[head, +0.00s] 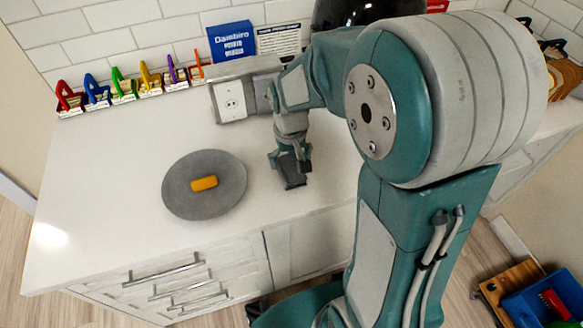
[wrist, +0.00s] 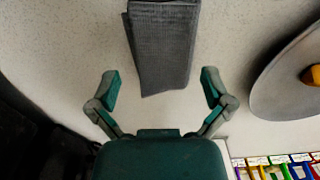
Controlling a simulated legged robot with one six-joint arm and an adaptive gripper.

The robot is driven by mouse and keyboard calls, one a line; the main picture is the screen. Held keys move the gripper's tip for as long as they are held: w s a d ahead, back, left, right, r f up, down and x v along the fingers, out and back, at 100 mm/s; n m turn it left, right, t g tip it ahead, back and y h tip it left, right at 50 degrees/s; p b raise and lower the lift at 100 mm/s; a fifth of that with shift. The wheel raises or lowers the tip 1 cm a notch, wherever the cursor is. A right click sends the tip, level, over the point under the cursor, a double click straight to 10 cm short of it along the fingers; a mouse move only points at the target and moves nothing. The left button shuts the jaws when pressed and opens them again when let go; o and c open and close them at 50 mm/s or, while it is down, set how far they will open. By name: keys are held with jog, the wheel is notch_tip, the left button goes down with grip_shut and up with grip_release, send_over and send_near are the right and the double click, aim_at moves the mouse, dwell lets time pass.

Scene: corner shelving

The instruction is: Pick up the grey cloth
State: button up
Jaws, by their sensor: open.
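The grey cloth (wrist: 163,45) lies folded flat on the white counter in the wrist view, its upper end cut off by the picture edge. My gripper (wrist: 160,82) is open, with one finger on each side of the cloth's near end. Neither finger appears to touch it. In the head view my gripper (head: 289,160) points down over the counter, and the dark grey cloth (head: 293,178) shows just below it, partly hidden by the fingers.
A round grey plate (head: 215,210) with a yellow-orange block (head: 204,183) sits left of my gripper. Several coloured holders (head: 122,87), a blue box (head: 232,42) and an outlet box (head: 232,100) stand toward the back wall. The counter's left part is clear.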

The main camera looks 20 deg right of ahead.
jog(key=shift+a+f, duration=0.15)
jog(key=shift+f, duration=0.7)
jog(key=c, duration=0.5)
jog(key=shift+r, duration=0.55)
notch_tip(320, 180, up, 2)
jog(key=shift+r, duration=0.25)
jog(key=s+r, duration=0.2)
jog(key=r, duration=0.1)
jog(key=s+a+r, duration=0.1)
jog(key=s+r, duration=0.2)
jog(key=shift+s+a, duration=0.15)
jog(key=shift+a, duration=0.05)
jog(key=s+r, duration=0.1)
jog(key=s, duration=0.1)
jog(key=s+a+r, duration=0.1)
jog(key=s, duration=0.2)
jog(key=s+a+r, duration=0.1)
jog(key=s, duration=0.2)
jog(key=shift+s+r, duration=0.2)
jog(key=shift+r, duration=0.05)
jog(key=shift+o, duration=0.3)
